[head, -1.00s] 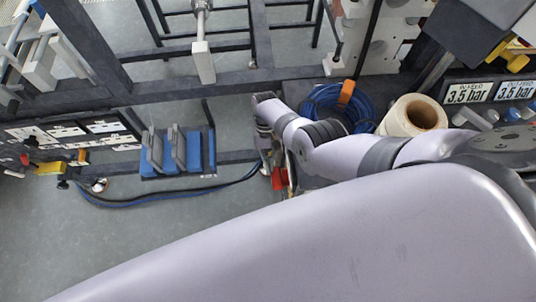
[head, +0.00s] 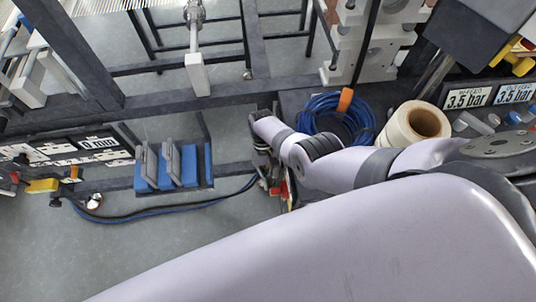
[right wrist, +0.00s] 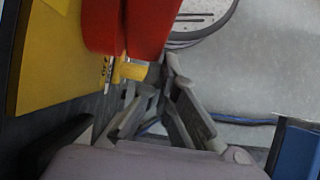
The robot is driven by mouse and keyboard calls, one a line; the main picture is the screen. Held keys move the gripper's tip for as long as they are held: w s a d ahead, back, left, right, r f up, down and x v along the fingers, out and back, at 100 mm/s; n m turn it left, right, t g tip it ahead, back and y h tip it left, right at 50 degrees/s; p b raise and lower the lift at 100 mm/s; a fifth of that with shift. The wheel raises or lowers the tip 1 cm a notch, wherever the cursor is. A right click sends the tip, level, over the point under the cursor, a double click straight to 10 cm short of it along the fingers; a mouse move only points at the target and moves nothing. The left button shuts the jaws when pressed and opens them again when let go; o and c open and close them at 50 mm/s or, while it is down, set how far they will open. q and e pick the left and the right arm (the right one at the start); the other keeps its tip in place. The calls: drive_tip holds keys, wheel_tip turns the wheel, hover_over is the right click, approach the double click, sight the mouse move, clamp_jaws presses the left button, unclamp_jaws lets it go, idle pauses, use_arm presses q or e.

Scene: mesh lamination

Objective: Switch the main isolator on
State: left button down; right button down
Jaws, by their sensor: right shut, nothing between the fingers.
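The main isolator's red handle (right wrist: 125,25) stands out from its yellow plate (right wrist: 55,65) in the right wrist view. A small yellow piece (right wrist: 131,70) shows just below the handle. In the head view a bit of red (head: 284,188) shows beside my right gripper (head: 272,186), mostly hidden by the arm. In the right wrist view my right gripper (right wrist: 172,72) is shut and empty, its fingertips just right of and below the red handle. I cannot tell whether they touch it. The handle's exact setting is not clear. My left gripper is not in view.
A blue hose coil (head: 335,115) and a cream roll (head: 415,123) are beside my right arm. Blue blocks with grey handles (head: 172,166) stand left of the gripper. A dark hose (head: 150,212) runs along the frame. A dark display (head: 99,143) reads about 0 m/min. Grey floor is open at lower left.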

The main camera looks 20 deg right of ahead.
drive_tip(key=shift+s+f, duration=0.2)
drive_tip(key=shift+f, duration=0.2)
drive_tip(key=shift+s+f, duration=0.1)
drive_tip(key=shift+f, duration=0.1)
drive_tip(key=shift+r, duration=0.1)
idle(0.6)
drive_tip(key=v, duration=1.1)
drive_tip(key=shift+w+r, duration=0.2)
drive_tip(key=shift+r, duration=0.15)
